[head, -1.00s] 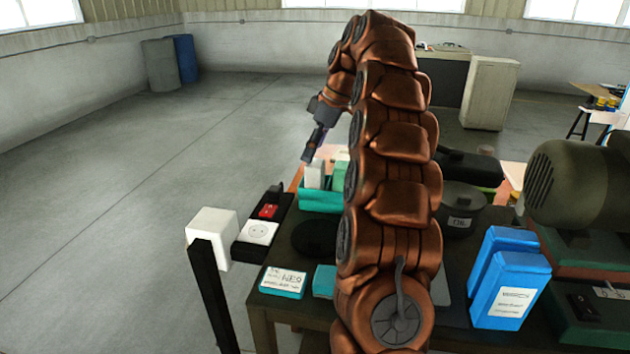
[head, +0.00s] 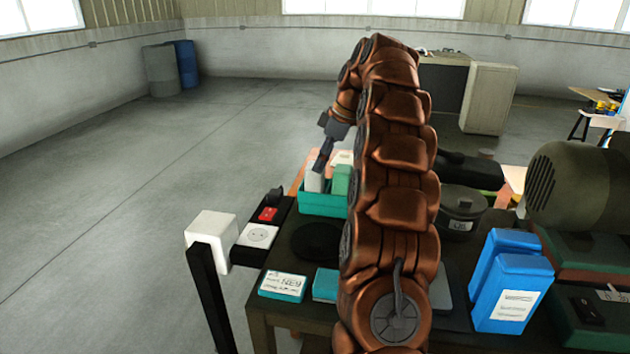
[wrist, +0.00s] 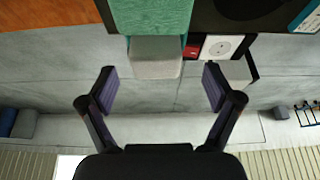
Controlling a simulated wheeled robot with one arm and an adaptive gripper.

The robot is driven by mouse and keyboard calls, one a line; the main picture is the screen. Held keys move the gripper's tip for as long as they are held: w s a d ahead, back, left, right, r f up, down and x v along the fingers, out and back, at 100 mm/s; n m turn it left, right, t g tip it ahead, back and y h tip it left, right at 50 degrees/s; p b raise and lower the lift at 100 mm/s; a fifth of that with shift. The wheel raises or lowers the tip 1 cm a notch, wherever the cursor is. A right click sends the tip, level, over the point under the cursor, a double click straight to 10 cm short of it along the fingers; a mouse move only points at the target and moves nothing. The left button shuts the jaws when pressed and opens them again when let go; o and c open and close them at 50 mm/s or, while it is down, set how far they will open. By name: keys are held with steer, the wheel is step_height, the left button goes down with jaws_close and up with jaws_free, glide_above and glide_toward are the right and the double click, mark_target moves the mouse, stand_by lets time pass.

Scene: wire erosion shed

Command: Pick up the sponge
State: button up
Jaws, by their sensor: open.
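A teal bin (head: 322,203) on the table holds a pale upright block (head: 314,181) and a green block (head: 341,180) side by side. Both look like sponges; I cannot tell for sure which one is meant. In the wrist view the pale block (wrist: 155,58) is grainy and lies just ahead of and between my fingers, apart from them. The green block (wrist: 150,14) is at the top edge. My gripper (wrist: 159,80) is open and empty. In the head view my gripper (head: 321,167) is tilted down at the pale block; contact is unclear there.
A black round plate (head: 314,241), labelled box (head: 282,285), dark pot (head: 461,210) and blue containers (head: 512,290) stand nearby. My arm hides part of the table.

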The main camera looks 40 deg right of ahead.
steer(key=shift+w+p+x, duration=0.15)
steer(key=shift+p+x, duration=0.2)
steer(key=shift+x, duration=0.85)
steer(key=shift+w+p+x, duration=0.1)
steer(key=shift+p+x, duration=0.25)
steer(key=shift+x, duration=0.8)
steer(key=shift+d, duration=0.15)
steer(key=shift+r, duration=0.1)
steer(key=c, duration=0.9)
steer(key=shift+c, duration=0.2)
steer(key=shift+r+b, duration=0.55)
steer(key=shift+r, duration=1.9)
step_height(320, 180, up, 2)
steer(key=shift+r+p, duration=0.25)
steer(key=shift+p, duration=0.15)
steer(key=shift+r+p, duration=1.15)
steer(key=shift+r, duration=0.15)
